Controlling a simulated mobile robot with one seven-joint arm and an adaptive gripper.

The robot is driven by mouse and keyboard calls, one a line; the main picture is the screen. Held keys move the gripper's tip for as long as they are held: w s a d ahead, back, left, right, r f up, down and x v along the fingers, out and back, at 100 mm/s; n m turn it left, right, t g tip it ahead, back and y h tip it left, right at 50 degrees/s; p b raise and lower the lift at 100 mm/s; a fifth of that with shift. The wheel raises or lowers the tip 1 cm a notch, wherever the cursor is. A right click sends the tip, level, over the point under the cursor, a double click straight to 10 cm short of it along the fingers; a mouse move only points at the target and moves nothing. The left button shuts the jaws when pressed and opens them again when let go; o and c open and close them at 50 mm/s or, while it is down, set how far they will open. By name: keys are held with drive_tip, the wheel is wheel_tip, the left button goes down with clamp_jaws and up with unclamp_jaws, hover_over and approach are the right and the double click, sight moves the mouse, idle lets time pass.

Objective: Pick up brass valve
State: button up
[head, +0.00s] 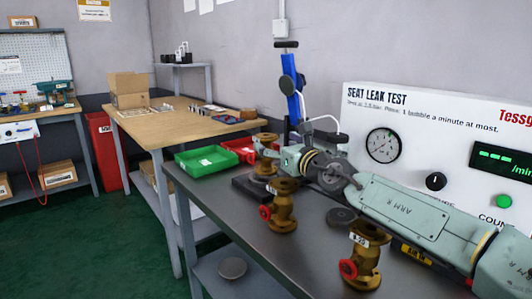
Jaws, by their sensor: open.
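Several brass valves stand on the dark grey bench. One brass valve (284,208) is upright near the bench's left edge, with a white tag and a red handwheel. Another brass valve (366,268), also tagged and with a red handwheel, stands nearer at the front. A third brass valve (266,140) is farther back, partly hidden by the end of my arm. My gripper (264,153) is open at that rear valve, above and behind the middle one. Its fingers are small and partly hidden, so I cannot tell whether they touch the rear valve.
A blue upright test stand (291,85) rises behind my wrist. A green tray (207,161) and a red tray (240,147) lie at the bench's far end. The white seat leak test panel (408,108) stands behind my arm. A dark round disc (342,216) lies on the bench.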

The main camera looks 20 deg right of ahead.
sight(266, 135)
drive_tip(key=w, duration=0.4)
drive_tip(key=w+p, duration=0.1)
drive_tip(key=w, duration=0.1)
drive_tip(key=shift+w+a, duration=0.25)
drive_tip(key=shift+a, duration=0.15)
drive_tip(key=shift+c, duration=0.3)
clamp_jaws()
drive_tip(key=shift+r, duration=0.15)
idle(0.5)
